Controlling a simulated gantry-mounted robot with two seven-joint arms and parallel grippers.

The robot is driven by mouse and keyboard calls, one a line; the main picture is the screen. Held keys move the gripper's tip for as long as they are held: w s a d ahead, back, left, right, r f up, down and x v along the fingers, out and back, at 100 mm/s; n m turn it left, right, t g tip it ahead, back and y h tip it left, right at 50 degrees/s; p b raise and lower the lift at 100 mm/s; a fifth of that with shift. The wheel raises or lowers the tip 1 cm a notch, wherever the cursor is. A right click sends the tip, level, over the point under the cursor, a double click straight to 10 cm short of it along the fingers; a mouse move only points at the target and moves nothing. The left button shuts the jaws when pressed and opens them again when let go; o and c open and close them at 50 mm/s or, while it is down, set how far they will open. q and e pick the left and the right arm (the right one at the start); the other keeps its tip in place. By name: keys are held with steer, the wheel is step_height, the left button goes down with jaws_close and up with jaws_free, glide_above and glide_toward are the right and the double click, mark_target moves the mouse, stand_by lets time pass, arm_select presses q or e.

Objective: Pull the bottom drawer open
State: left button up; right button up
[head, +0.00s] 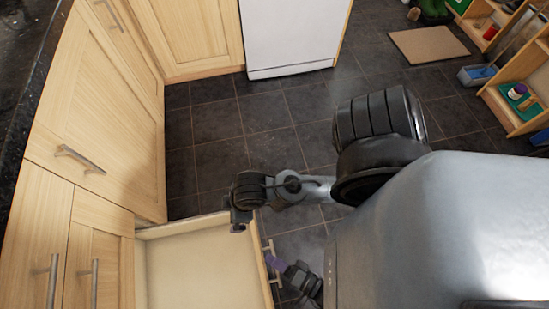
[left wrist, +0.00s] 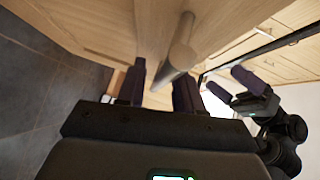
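The bottom drawer stands pulled out from the wooden cabinet, its pale, empty inside (head: 200,266) showing in the head view. Its bar handle (head: 270,256) is on the drawer's front. My left gripper (head: 276,263), with purple fingers, is at this handle, outside the drawer front. In the left wrist view its two fingers (left wrist: 159,84) stand a little apart with the round metal handle bar (left wrist: 178,53) between them, and it appears shut on the bar. My right gripper (left wrist: 232,84) shows at the right of the left wrist view, its purple fingers apart and nothing between them.
Cabinet doors with bar handles (head: 80,160) line the left side, below a dark countertop (head: 22,75). A white appliance (head: 292,38) stands at the back. Dark tiled floor (head: 235,135) is clear beyond the drawer. A wooden shelf (head: 520,80) stands far right.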

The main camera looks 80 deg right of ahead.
arm_select(q)
steer(key=shift+s, duration=0.1)
steer(key=p+v, duration=0.2)
steer(key=v, duration=0.8)
steer(key=shift+s+a, duration=0.2)
steer(key=shift+s, duration=0.1)
